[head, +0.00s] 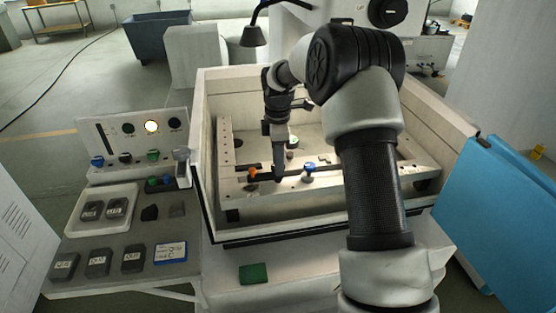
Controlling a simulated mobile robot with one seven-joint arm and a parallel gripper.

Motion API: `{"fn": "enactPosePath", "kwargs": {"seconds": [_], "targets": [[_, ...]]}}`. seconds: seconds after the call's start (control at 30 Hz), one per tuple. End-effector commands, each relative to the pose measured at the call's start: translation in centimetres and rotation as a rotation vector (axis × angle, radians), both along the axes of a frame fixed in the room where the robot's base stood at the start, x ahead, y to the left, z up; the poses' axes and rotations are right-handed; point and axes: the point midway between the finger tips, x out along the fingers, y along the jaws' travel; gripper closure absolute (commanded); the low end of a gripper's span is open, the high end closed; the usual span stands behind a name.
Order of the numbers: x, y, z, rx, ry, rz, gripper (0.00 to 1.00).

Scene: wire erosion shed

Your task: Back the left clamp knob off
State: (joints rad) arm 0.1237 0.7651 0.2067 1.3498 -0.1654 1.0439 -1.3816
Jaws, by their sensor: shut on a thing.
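My gripper (279,178) reaches down into the open work tank (205,180). Its dark fingers are shut at the front rail of the frame, on a thing that they hide. An orange knob (252,172) stands to the left of the fingers, apart from them. A blue-topped knob (308,169) stands to their right, also apart. I cannot tell from this view which knob belongs to the left clamp, or whether the held thing is that knob. A dark bar (265,174) lies along the rail behind the fingers.
The tank walls surround my gripper. A green-topped part (293,141) sits behind it. A control panel (133,146) and a white tray (97,231) with dark blocks stand to the left. A green block (253,273) lies in front. A blue panel (505,210) is at the right.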

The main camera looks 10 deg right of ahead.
Motion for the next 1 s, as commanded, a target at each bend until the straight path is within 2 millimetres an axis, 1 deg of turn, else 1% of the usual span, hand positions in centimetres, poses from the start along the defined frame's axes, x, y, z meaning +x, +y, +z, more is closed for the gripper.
{"fn": "enactPosePath", "kwargs": {"seconds": [0.1, 0.3, 0.53, 0.87, 0.9, 0.97, 1.0], "targets": [[0.08, -0.04, 0.18, 0.001, -0.003, 0.063, 0.9], [0.09, 0.02, 0.15, 0.001, -0.003, 0.135, 0.9], [0.09, 0.0, 0.13, 0.001, -0.004, 0.166, 0.9], [0.1, 0.01, 0.12, 0.001, -0.004, 0.167, 0.9], [0.1, 0.01, 0.12, 0.001, -0.004, 0.167, 0.66], [0.1, 0.01, 0.11, 0.001, -0.004, 0.167, 0.56], [0.09, 0.0, 0.1, 0.001, -0.003, 0.167, 0.49]]}}
